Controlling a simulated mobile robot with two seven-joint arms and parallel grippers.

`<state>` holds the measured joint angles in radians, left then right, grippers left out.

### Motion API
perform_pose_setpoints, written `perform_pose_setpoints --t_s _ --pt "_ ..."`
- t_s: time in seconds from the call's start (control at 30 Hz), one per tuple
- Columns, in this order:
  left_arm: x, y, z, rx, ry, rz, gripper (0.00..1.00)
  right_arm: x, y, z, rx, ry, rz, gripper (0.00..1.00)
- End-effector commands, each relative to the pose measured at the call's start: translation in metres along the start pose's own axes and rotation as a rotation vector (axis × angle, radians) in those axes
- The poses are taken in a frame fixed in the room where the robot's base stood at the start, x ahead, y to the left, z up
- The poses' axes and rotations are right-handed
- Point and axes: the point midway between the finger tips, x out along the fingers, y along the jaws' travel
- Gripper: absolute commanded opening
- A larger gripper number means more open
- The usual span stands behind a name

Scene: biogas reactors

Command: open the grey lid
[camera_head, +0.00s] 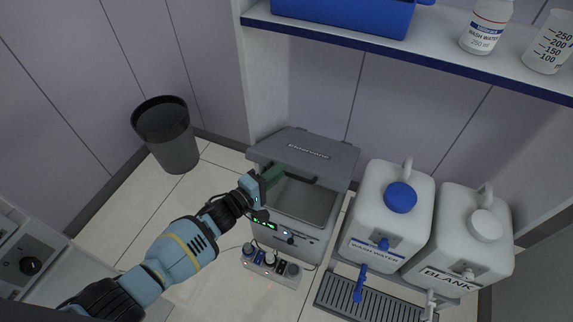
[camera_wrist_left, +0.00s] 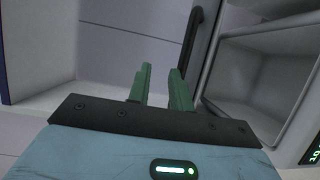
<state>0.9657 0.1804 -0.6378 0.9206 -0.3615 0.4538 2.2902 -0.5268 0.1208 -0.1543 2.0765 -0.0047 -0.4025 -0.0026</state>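The grey lid (camera_head: 318,148) is raised and tilted back at the rear of a grey box-shaped bath (camera_head: 290,238). The bath's empty-looking inside shows below it. A dark bar handle (camera_wrist_left: 191,38) shows in the left wrist view, and it is partly seen in the head view on the lid's underside. My left gripper (camera_head: 273,176) is at the left side of the opening, under the lid's left part. Its green fingers (camera_wrist_left: 160,85) are apart with nothing between them, and the handle is beyond and to the right of them. My right gripper is not in view.
A wash water container (camera_head: 387,215) and a blank container (camera_head: 458,240) stand to the right above a drip grate (camera_head: 370,300). A small knob block (camera_head: 270,263) sits in front. A shelf (camera_head: 400,50) overhangs behind. A black bin (camera_head: 166,135) stands at the left.

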Motion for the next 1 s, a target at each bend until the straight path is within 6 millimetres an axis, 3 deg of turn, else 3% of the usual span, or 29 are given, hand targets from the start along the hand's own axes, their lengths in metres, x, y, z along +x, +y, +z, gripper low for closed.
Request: perform_pose_setpoints --t_s 0.23,0.77,0.87,1.0 --pt "-0.021 0.0 0.001 0.0 -0.001 -0.001 0.21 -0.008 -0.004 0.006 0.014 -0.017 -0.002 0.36" --pt "-0.021 -0.002 0.002 -0.001 -0.001 -0.002 0.21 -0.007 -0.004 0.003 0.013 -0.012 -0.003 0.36" --pt "-0.026 -0.007 0.006 0.009 0.006 -0.009 0.21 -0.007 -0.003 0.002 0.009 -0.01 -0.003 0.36" --pt "-0.047 -0.031 0.029 0.072 0.044 -0.045 0.21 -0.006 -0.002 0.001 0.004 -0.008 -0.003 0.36"
